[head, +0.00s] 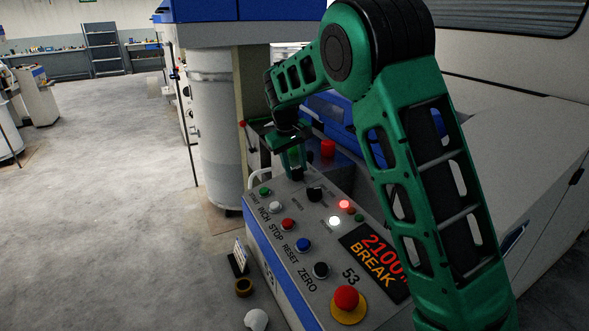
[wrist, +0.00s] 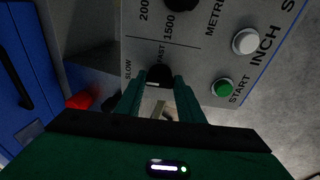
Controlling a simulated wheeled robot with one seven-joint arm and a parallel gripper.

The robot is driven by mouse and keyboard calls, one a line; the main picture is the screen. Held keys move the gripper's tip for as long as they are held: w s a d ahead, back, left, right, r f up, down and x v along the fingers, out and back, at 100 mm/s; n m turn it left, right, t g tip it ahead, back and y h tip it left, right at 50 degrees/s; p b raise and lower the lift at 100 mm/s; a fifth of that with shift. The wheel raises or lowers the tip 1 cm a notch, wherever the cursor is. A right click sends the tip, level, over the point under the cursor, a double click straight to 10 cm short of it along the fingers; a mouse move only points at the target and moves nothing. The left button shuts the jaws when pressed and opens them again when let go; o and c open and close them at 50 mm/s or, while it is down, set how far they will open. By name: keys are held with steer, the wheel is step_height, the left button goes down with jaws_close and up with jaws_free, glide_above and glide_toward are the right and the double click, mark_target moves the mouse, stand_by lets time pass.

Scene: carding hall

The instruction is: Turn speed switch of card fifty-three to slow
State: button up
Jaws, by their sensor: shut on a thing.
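The control panel (head: 262,213) of card fifty-three carries the number 53 and a red display (head: 376,259) reading 2100 and BREAK. My gripper (head: 293,172) points down at the far end of this panel. In the wrist view, my gripper (wrist: 158,84) has its two green fingers closed on the sides of the black speed switch (wrist: 160,73). The words SLOW and FAST stand beside that switch, SLOW to the left. In the head view the switch is hidden by my gripper.
A second black knob (head: 314,194) marked 1500 and 2000 sits close to the switch; a green START button (wrist: 223,88) and white INCH button (wrist: 246,41) are nearby. A red emergency stop (head: 346,298) is at the near end. Open floor lies left.

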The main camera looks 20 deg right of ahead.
steer(key=shift+w+a+r, duration=0.1)
steer(key=shift+w+r, duration=0.05)
steer(key=o, duration=1)
steer(key=shift+o, duration=0.3)
steer(key=v, duration=1)
steer(key=shift+r, duration=0.25)
